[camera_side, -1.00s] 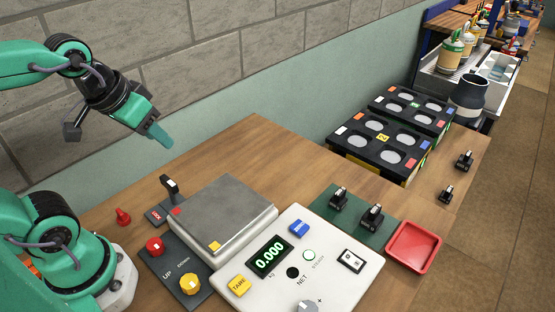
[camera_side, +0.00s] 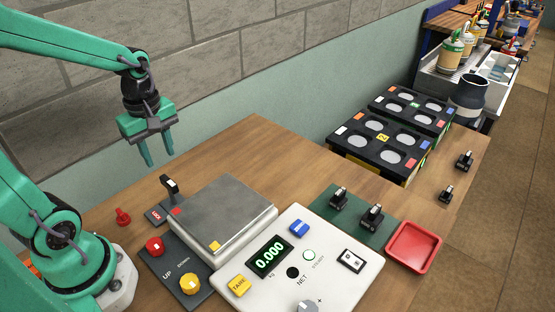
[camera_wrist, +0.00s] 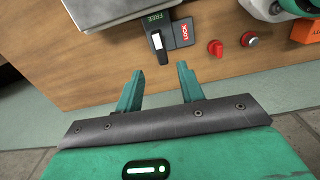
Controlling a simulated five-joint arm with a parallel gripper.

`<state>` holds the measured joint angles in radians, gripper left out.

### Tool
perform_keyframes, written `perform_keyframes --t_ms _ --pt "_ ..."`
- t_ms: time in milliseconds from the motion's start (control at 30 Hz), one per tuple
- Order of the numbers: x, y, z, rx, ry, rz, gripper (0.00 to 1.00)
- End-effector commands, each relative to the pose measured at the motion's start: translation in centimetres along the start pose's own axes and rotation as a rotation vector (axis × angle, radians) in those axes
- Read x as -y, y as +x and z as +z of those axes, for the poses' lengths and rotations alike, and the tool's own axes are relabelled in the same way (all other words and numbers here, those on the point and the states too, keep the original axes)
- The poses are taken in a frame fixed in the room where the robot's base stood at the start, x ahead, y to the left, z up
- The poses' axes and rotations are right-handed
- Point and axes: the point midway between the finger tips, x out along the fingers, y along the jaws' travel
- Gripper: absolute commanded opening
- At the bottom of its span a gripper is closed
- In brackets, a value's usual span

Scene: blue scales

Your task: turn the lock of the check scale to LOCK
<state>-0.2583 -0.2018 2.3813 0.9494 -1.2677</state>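The check scale (camera_side: 331,268) stands on the wooden bench with a bare steel pan (camera_side: 225,208) and a green 0.000 display. Its lock (camera_side: 170,187) is a black lever with a pale tip, standing up from a small dark plate by the pan's far left corner. In the wrist view the lever (camera_wrist: 157,43) lies by the green FREE label (camera_wrist: 154,18), with the red LOCK label (camera_wrist: 183,31) to its right. My gripper (camera_side: 157,158) is open and empty, pointing down above the lever and apart from it. In the wrist view the fingertips (camera_wrist: 159,72) lie either side of the lever's line.
A red tray (camera_side: 413,246) and black switches on a green plate (camera_side: 352,216) stand to the right. A wall runs behind the bench.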

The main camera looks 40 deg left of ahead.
Motion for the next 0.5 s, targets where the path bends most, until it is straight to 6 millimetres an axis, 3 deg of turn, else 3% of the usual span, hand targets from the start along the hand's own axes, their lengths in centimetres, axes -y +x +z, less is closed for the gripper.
perform_keyframes --t_ms 500 --pt "0.01 1.14 -0.2 0.004 -0.046 -0.014 0.38"
